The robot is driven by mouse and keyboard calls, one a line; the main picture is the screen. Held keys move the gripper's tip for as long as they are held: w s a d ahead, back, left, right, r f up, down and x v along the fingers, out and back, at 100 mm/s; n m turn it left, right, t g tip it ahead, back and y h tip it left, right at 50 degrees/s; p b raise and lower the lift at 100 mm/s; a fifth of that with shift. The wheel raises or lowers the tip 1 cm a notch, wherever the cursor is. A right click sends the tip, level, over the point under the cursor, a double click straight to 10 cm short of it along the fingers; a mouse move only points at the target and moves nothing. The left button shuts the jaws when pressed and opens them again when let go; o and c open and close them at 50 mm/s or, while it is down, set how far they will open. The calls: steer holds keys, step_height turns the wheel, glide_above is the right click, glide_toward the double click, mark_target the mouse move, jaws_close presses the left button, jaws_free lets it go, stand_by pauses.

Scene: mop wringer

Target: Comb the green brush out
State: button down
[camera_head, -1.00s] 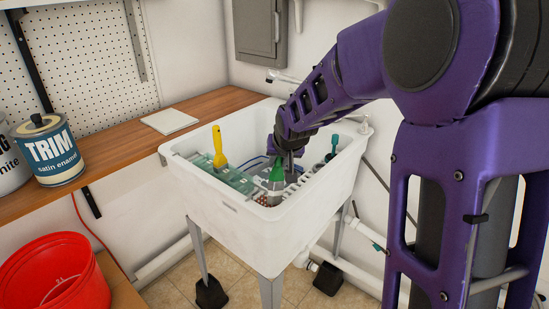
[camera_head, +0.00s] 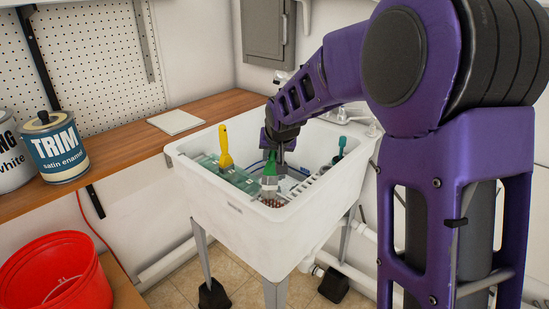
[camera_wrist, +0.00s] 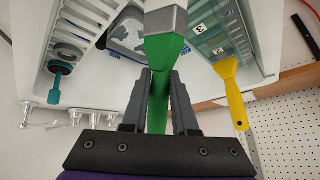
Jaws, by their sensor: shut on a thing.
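My gripper (camera_wrist: 160,85) is shut on the green brush (camera_wrist: 163,52). Its green handle runs between both fingers in the wrist view, and a grey metal ferrule (camera_wrist: 165,20) lies beyond it. In the head view the green brush (camera_head: 270,180) hangs roughly upright inside the white utility sink (camera_head: 235,222), handle up and ferrule down. My gripper in the head view (camera_head: 277,160) is at the top of the handle. The bristle end is low in the sink, beside a reddish perforated part (camera_head: 272,202); whether they touch cannot be told. No separate comb can be made out clearly.
A yellow-handled tool (camera_head: 224,147) stands on a green numbered tray (camera_head: 237,178) at the sink's left. A teal-handled brush (camera_head: 341,146) is at the right, near a slotted white rack (camera_head: 310,187). A paint can (camera_head: 57,150) stands on the wooden shelf; a red bucket (camera_head: 55,275) is lower left.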

steer(key=shift+s+d+r, duration=0.15)
steer(key=shift+s+d, duration=0.55)
steer(key=shift+d, duration=0.05)
steer(key=shift+f+b, duration=0.3)
steer(key=shift+b, duration=0.05)
steer(key=shift+w+a+r, duration=0.1)
steer(key=shift+w+a, duration=0.7)
steer(key=shift+s+d, duration=1.55)
steer(key=shift+s, duration=0.05)
steer(key=shift+w+a+r+b, duration=0.1)
steer(key=shift+w+a+b, duration=0.4)
steer(key=shift+w+a, duration=1.1)
steer(key=shift+s+d+f, duration=0.15)
steer(key=shift+s+d, duration=0.65)
steer(key=shift+d, duration=0.05)
steer(key=shift+s+d+f, duration=0.1)
steer(key=shift+s+d, duration=0.7)
steer(key=shift+r, duration=0.1)
